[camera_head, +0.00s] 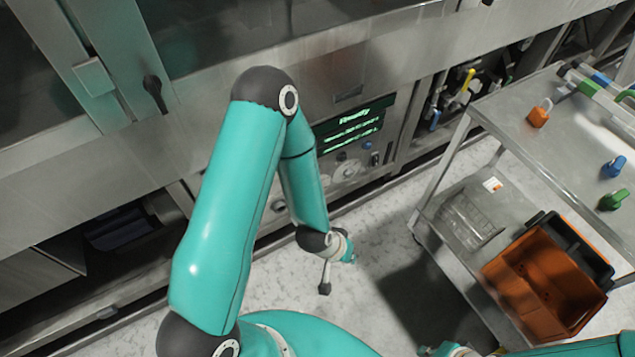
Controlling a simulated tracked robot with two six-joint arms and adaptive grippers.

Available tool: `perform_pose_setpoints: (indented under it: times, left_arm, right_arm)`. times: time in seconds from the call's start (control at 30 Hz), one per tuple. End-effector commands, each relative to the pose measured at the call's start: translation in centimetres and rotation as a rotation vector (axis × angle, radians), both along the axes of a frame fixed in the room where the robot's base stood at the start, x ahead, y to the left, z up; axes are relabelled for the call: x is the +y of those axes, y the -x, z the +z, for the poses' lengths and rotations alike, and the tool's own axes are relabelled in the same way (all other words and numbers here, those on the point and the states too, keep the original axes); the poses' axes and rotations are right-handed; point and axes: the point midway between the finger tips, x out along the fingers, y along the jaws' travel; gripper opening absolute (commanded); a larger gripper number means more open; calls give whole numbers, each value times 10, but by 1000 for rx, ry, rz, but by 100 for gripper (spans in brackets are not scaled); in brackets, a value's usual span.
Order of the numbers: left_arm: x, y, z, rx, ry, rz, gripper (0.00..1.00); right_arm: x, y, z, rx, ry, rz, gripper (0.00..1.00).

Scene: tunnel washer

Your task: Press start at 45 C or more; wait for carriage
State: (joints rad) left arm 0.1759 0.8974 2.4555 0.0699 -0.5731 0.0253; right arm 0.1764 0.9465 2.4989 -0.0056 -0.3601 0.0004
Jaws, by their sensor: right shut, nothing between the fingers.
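The control panel (348,170) is on the front of the steel washer, behind my bent arm. Its dark display (350,124) reads "Ready" in green, with smaller green lines that I cannot read; no temperature is legible. A small blue button (367,146) and several dark controls sit below the display, with a round pale dial (347,169). I cannot tell which is start. My arm hides the panel's left part. No carriage can be made out.
A steel cart (560,150) stands at the right, with coloured clips or valves on top and an orange bin (545,285) and a wire basket (470,220) below. Valves with a yellow handle (466,82) sit beside the washer. Pale floor (385,230) lies free between.

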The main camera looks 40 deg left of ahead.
Motion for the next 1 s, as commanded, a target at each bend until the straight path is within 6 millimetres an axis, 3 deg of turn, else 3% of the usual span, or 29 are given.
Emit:
perform_pose_setpoints:
  times: [0.03, 0.2, 0.4, 0.6, 0.8, 1.0]
  left_arm:
    - [8, -18, -36, -57, -17, 43, 0]
    - [41, -73, -75, -253, -76, 193, 0]
    - [84, -125, -106, -486, -147, 368, 0]
    - [126, -158, -120, -699, -213, 522, 0]
    - [152, -171, -120, -832, -259, 618, 0]
    - [160, -174, -114, -875, -273, 649, 0]
  right_arm:
    - [0, 0, -42, 0, 0, 0, 0]
    - [0, 0, -110, 0, 0, 0, 0]
    - [0, 0, -188, 0, 0, 0, 0]
    - [0, 0, -254, 0, 0, 0, 0]
    - [0, 0, -290, 0, 0, 0, 0]
    - [0, 0, -296, 0, 0, 0, 0]
